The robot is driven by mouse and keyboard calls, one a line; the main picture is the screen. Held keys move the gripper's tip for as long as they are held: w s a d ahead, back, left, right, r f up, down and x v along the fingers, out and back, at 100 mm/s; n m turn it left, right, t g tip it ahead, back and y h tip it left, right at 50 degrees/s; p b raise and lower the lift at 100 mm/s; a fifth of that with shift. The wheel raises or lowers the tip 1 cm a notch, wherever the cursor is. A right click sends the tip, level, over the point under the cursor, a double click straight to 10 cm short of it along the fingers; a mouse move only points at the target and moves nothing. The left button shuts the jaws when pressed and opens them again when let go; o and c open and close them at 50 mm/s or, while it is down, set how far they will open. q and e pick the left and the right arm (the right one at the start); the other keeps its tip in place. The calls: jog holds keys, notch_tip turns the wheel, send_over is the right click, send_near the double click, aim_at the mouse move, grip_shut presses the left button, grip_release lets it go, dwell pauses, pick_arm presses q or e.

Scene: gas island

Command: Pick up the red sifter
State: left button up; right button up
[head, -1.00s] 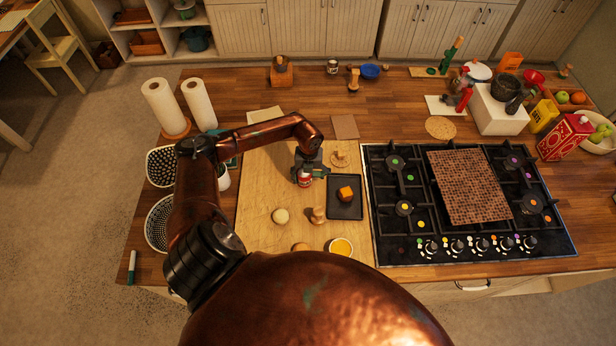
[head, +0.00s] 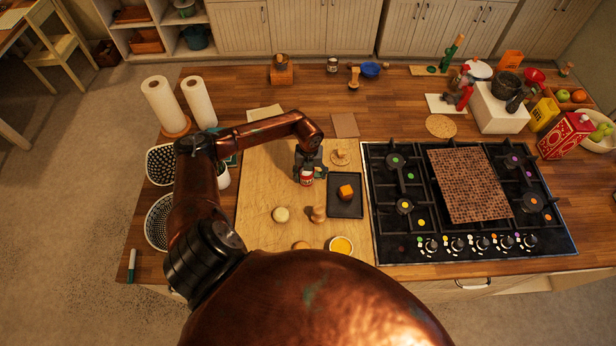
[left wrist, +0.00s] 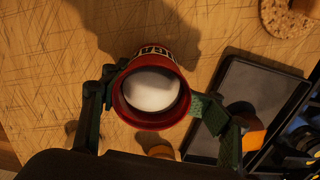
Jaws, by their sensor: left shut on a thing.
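The red sifter (head: 306,179) is a small red can with pale lettering, seen at my left gripper over the wooden board. In the left wrist view the sifter (left wrist: 126,117) shows its round red rim and a white, rounded content inside. My left gripper (head: 308,171) is shut on it, with green-padded fingers on either side of the can. Its base is hidden, so I cannot tell whether it touches the board. My right gripper is not in view.
A dark tray (head: 345,209) with an orange block (head: 346,192) lies close to the right. A round bun (head: 281,214), a wooden piece (head: 318,214) and a yellow-filled bowl (head: 341,246) stand nearer. The gas hob (head: 380,235) is farther right.

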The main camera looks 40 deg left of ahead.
pick_arm(q)
jog(key=shift+w+a+r, duration=0.1)
jog(key=shift+r, duration=0.25)
jog(key=shift+c, duration=0.7)
jog(key=d+r+b, duration=0.1)
jog(key=r, duration=0.1)
jog(key=s+d+r+b, duration=0.1)
jog(key=r, duration=0.1)
jog(key=s+d+r+b, duration=0.1)
jog(key=r, duration=0.1)
jog(key=shift+s+r, duration=0.25)
jog(key=shift+r, duration=0.05)
jog(key=shift+c, duration=1.4)
jog(key=s+d+r+b, duration=0.3)
jog(key=s+d+r, duration=0.2)
jog(key=d, duration=0.3)
jog(key=shift+s+r, duration=0.3)
jog(key=shift+s, duration=0.3)
jog(key=o, duration=0.8)
jog(key=c, duration=0.7)
jog(key=shift+o, duration=0.2)
